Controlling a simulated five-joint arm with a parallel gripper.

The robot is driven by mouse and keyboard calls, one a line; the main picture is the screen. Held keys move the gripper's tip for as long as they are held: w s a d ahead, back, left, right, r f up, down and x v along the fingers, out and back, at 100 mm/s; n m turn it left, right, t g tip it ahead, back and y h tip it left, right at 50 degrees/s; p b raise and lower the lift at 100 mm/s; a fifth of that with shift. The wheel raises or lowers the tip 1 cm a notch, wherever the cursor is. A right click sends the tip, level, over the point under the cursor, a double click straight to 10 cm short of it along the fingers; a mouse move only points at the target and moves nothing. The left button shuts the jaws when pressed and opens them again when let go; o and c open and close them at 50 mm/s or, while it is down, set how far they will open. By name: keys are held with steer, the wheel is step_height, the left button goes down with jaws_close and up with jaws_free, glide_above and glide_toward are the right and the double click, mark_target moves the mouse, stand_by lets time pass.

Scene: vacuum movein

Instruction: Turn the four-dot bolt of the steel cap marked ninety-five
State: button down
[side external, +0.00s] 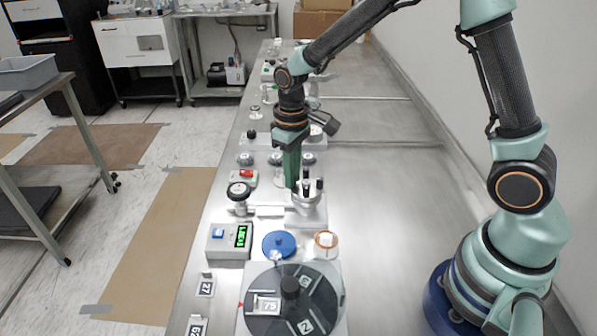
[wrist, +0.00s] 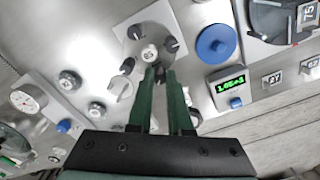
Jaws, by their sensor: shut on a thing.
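The steel cap (side external: 308,202) stands on a plate in the middle of the bench, with black bolts standing up from it. In the wrist view the round cap (wrist: 146,42) has a pale centre knob (wrist: 150,53) and black bolts around it, one at the upper left (wrist: 136,32), one at the right (wrist: 171,45) and one at the lower left (wrist: 128,65). My gripper (wrist: 159,74) is shut on a bolt at the cap's near edge, mostly hidden by the fingertips. In the side view my gripper (side external: 291,184) points straight down at the cap. Dots and the cap's number are unreadable.
A blue round lid (side external: 279,245), a grey box with a green display (side external: 229,240), a copper ring (side external: 326,239) and a dark dial (side external: 292,306) stand in front. A gauge on a pipe (side external: 239,193) is at left. Bare bench lies right.

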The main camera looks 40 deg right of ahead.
steer(key=shift+m, duration=1.6)
steer(key=c, duration=0.8)
jaws_free()
steer(key=shift+c, duration=0.2)
steer(key=shift+r, duration=0.1)
step_height(320, 180, up, 12)
